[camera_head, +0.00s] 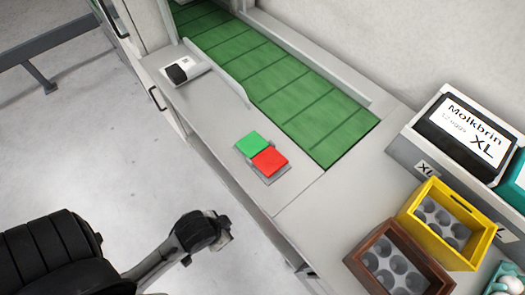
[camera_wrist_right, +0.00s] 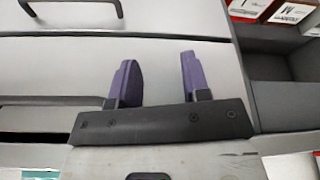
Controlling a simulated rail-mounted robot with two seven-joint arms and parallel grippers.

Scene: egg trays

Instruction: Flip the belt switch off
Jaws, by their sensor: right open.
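The belt switch has a green half (camera_head: 253,143) and a red half (camera_head: 269,162), set on a small grey plate on the counter beside the green conveyor belt (camera_head: 290,92). I cannot tell which half is pressed. An arm of mine comes in from the lower left, and its dark end, my left gripper (camera_head: 208,236), is over the floor in front of the counter, apart from the switch. Its fingers do not show clearly. My right gripper (camera_wrist_right: 152,85) shows in the right wrist view, open and empty, its two purple fingers apart before a pale cabinet front.
A label device (camera_head: 187,70) sits on the counter left of the belt. A brown crate (camera_head: 358,259) and yellow crate (camera_head: 436,184) stand at right, near a Molkbrin XL box (camera_head: 470,135). The counter around the switch is clear. A handle (camera_wrist_right: 72,24) shows in the wrist view.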

